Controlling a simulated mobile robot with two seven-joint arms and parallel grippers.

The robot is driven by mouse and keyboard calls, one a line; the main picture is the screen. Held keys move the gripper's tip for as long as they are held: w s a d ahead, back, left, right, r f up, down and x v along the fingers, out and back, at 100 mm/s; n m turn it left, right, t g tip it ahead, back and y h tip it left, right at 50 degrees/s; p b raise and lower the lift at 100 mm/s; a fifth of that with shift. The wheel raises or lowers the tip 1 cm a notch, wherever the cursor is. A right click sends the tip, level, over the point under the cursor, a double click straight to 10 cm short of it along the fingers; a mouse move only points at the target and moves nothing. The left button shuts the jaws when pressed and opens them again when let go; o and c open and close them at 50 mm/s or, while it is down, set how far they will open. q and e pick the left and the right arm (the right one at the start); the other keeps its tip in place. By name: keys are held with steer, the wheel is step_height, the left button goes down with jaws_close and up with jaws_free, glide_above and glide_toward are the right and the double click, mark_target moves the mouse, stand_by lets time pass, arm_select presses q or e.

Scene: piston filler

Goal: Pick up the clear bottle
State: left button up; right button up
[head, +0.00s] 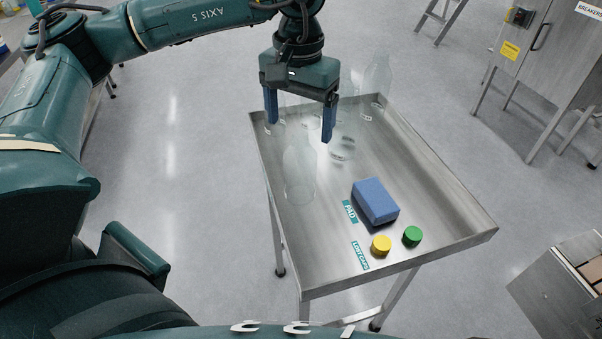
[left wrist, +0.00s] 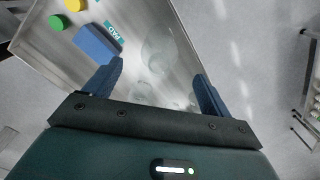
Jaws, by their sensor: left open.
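Several clear, see-through bottles stand on a steel tray table (head: 440,190) in the head view, their outlines faint. One clear bottle (head: 299,178) stands nearest, just below my left gripper (head: 299,131) in the picture. Another clear bottle (head: 343,146) stands to the right of the gripper, and one (head: 376,85) stands at the far corner. My left gripper points down over the tray with its blue fingers apart. In the left wrist view, the open fingers (left wrist: 158,70) have faint round bottle outlines (left wrist: 157,52) between them. Contact cannot be told. My right gripper is not in view.
A blue pad block (head: 375,201), a yellow cap (head: 381,245) and a green cap (head: 412,236) lie toward the tray's near side. The tray has a raised rim. A steel cabinet (head: 545,50) stands at the right back. The tray's right part is clear.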

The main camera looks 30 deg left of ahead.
mark_target(300, 147)
arm_select(q)
steer(key=shift+w+f+p, duration=0.15)
steer(key=shift+f+p, duration=0.25)
steer(key=shift+f, duration=3)
steer(key=c, duration=1.3)
